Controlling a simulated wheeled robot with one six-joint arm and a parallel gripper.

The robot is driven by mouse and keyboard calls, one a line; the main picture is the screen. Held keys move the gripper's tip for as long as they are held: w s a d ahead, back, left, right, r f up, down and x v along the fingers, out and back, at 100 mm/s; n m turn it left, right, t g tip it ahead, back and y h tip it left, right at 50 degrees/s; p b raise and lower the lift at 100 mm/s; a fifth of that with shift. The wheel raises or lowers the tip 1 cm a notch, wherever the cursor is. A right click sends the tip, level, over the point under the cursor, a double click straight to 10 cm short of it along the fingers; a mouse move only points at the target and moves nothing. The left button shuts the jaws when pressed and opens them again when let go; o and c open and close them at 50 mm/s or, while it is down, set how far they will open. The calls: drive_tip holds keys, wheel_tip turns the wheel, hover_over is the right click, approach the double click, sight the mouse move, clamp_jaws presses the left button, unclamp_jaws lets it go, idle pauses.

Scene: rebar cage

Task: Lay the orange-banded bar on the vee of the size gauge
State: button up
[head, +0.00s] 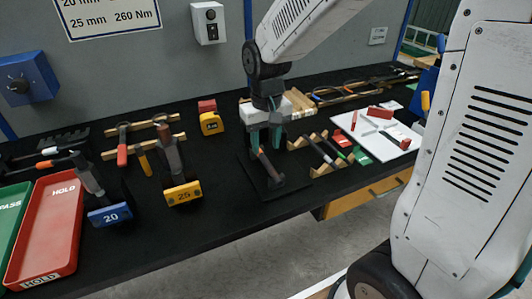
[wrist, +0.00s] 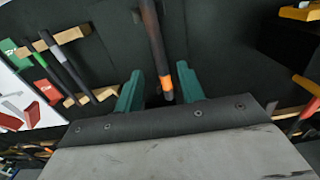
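In the wrist view the bar (wrist: 153,40) runs between the two green fingers of my gripper (wrist: 160,88), with a gap on each side. The fingers are apart and not closed on it.
Wooden racks (head: 320,150) with bars stand just right of the gripper. Tools tagged 20 (head: 110,215) and 25 (head: 183,194), plus a red HOLD tray (head: 45,228), are to the left. The bench front is clear.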

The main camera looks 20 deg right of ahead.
sight(266, 160)
wheel_tip(266, 160, up, 7)
drive_tip(key=s+d+r, duration=0.1)
drive_tip(key=s, duration=1)
drive_tip(key=s+d+r+t, duration=0.1)
drive_tip(key=s+d+r, duration=0.1)
drive_tip(key=s, duration=0.9)
drive_tip(key=shift+r, duration=0.2)
